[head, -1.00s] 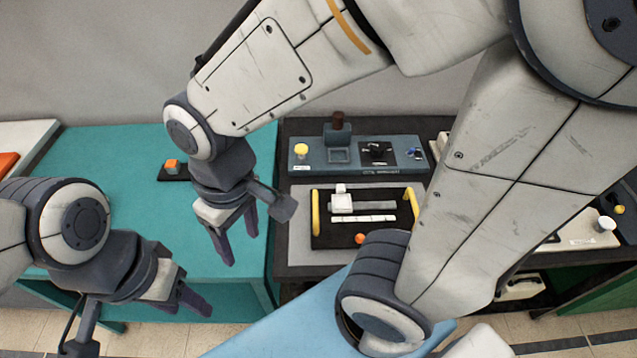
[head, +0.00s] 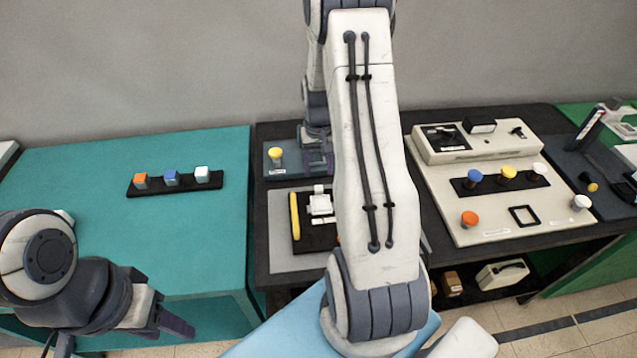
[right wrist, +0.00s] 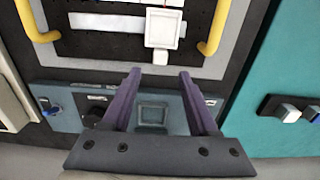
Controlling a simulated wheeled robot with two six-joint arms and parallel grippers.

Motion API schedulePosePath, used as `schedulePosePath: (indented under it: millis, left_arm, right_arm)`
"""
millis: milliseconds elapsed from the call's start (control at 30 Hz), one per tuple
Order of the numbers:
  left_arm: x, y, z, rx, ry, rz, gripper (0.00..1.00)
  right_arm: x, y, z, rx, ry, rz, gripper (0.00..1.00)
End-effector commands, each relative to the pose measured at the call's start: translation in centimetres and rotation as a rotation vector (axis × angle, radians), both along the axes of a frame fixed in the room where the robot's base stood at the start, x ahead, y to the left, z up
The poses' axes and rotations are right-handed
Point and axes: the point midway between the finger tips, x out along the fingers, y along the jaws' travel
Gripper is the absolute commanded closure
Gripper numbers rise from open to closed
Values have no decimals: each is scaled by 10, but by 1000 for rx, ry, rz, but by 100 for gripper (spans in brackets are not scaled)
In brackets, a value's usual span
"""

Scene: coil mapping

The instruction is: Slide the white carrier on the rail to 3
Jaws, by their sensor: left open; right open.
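The white carrier (head: 320,204) sits at the left part of its rail on the dark board in the head view. In the right wrist view the carrier (right wrist: 163,28) is at the top, a square block with a small tab, and the pale rail (right wrist: 105,22) runs left from it. A white strip (head: 325,220) lies beside the rail; its markings are unreadable. My right gripper (right wrist: 160,75) is open and empty, its fingertips apart from the carrier. In the head view it is partly hidden by my arm. My left gripper (head: 168,320) is open and empty at lower left.
Yellow handles (head: 295,216) flank the board. A blue-grey panel (right wrist: 70,125) with a square recess lies beyond it. A block holder (head: 175,188) stands on the teal table (head: 90,165). A beige console (head: 500,215) with coloured knobs is at right. My arm covers the board's right part.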

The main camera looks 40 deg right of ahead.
Motion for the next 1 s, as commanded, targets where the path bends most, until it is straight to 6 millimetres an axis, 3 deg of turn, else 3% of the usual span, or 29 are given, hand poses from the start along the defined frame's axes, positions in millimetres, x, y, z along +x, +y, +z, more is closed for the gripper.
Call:
schedulePosePath:
  millis: [100, 333, 767, 900, 933, 1000]
  left_arm:
    - [0, 0, 6, 0, 0, 0, 50]
    - [0, 0, 11, 0, 0, 0, 50]
    - [0, 0, 12, 0, 0, 0, 50]
    - [0, 0, 12, 0, 0, 0, 50]
    - [0, 0, 12, 0, 0, 0, 50]
    - [0, 0, 12, 0, 0, 0, 50]
  right_arm:
    - [-1, 1, -23, 4, 6, 1, 40]
    - [-1, 1, -57, 2, 3, 1, 40]
    - [0, 1, -68, -1, -1, 1, 40]
    - [0, 1, -68, 0, 0, 1, 94]
    - [0, 1, -68, 0, 0, 1, 100]
    - [0, 1, -68, 0, 0, 1, 100]
